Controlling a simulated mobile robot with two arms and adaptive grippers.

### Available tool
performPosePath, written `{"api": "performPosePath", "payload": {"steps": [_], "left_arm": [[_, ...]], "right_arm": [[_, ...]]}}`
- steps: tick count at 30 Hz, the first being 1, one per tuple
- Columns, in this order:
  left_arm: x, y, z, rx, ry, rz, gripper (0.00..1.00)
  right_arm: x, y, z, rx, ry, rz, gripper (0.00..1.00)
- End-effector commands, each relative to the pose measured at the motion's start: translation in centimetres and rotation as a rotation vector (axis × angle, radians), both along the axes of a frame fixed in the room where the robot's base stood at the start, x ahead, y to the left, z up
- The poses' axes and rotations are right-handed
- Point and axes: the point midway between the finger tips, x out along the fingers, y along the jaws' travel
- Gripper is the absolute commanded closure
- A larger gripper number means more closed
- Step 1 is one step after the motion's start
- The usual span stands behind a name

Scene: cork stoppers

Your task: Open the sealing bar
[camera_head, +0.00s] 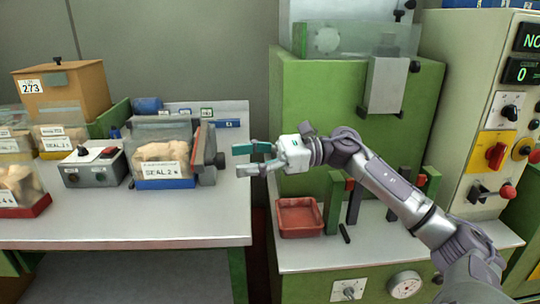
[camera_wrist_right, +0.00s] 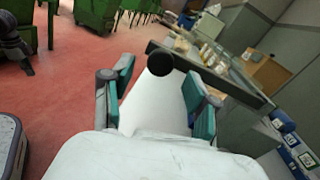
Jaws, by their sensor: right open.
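A bag of corks labelled SEAL 2 (camera_head: 160,152) stands on the left worktop. The sealing bar appears to be the upright reddish-brown bar with grey parts (camera_head: 198,148) at the bag's right side. My right gripper (camera_head: 242,160) is open and empty, pointing left, a short gap to the right of the bar's grey end. In the right wrist view its teal fingertips (camera_wrist_right: 165,95) stand apart. A dark round knob (camera_wrist_right: 159,57) shows beyond them; I cannot tell whether it belongs to the bar. My left gripper is not in view.
A grey control box (camera_head: 92,168) stands left of the bag, with more cork bags and a wooden box (camera_head: 62,88) beyond. A green machine (camera_head: 345,120) with a red tray (camera_head: 299,218) is at the right. The front of the left worktop (camera_head: 120,225) is clear.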

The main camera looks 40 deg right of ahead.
Motion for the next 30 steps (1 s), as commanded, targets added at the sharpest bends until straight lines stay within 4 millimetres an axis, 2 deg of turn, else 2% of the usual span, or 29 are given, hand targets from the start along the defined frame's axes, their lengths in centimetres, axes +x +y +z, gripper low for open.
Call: {"api": "performPosePath", "payload": {"steps": [3, 10, 15, 30], "left_arm": [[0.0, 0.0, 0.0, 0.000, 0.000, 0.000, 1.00], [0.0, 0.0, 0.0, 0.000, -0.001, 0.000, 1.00], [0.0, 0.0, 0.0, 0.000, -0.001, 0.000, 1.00], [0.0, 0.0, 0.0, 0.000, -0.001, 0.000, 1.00]], "right_arm": [[-1.1, -2.3, -0.1, 0.003, 0.002, -0.004, 0.41], [-2.7, -5.1, 0.0, 0.003, 0.000, -0.003, 0.41], [-3.0, -5.6, 0.0, 0.002, -0.001, -0.002, 0.41], [-3.0, -5.6, 0.0, 0.002, -0.002, -0.002, 0.41]]}}
